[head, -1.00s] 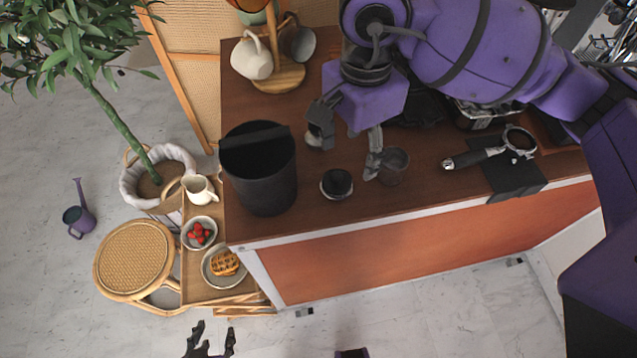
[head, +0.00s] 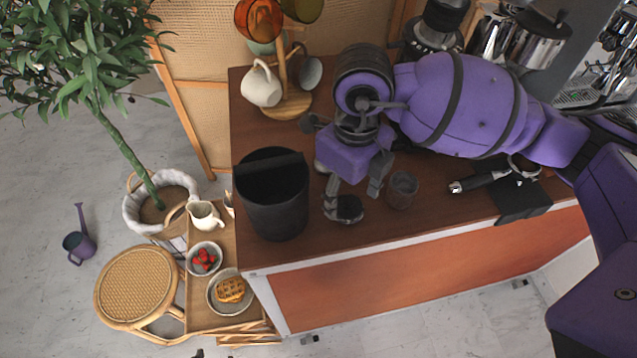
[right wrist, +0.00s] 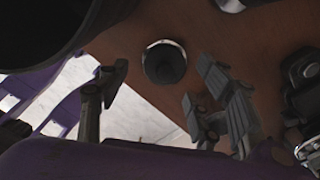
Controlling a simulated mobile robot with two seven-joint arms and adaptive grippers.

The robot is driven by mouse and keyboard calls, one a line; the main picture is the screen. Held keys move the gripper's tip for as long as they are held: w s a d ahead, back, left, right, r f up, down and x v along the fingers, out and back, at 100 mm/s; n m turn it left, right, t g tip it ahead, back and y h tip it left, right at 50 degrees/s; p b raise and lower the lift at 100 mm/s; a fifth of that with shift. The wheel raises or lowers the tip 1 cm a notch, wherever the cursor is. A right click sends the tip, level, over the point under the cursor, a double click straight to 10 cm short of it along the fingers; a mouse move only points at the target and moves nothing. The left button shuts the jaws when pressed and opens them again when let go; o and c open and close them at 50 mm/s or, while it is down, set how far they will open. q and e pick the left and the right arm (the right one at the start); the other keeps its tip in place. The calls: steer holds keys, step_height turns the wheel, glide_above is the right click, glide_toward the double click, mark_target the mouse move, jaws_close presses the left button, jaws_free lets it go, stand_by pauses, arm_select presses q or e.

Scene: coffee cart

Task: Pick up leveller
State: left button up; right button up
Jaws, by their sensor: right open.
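The leveller (head: 349,209), a small round black puck with a metal rim, stands on the brown counter near its front edge. It also shows in the right wrist view (right wrist: 165,65), between and beyond the fingers. My right gripper (head: 353,192) is open and empty, pointing down right by the leveller. One finger overlaps the leveller's left side in the head view; whether they touch I cannot tell. Only small dark tips of my left gripper (head: 199,353) show at the bottom edge of the head view.
A tall black bin (head: 272,215) stands close left of the leveller, and a small grey cup (head: 402,190) close right. A mug tree (head: 287,103) stands behind. The counter's front strip is clear.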

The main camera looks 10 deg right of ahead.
mark_target(348, 201)
step_height(348, 201, down, 4)
steer(key=shift+d+r, duration=0.15)
steer(key=shift+r, duration=0.05)
steer(key=c, duration=1.3)
steer(key=shift+r, duration=0.1)
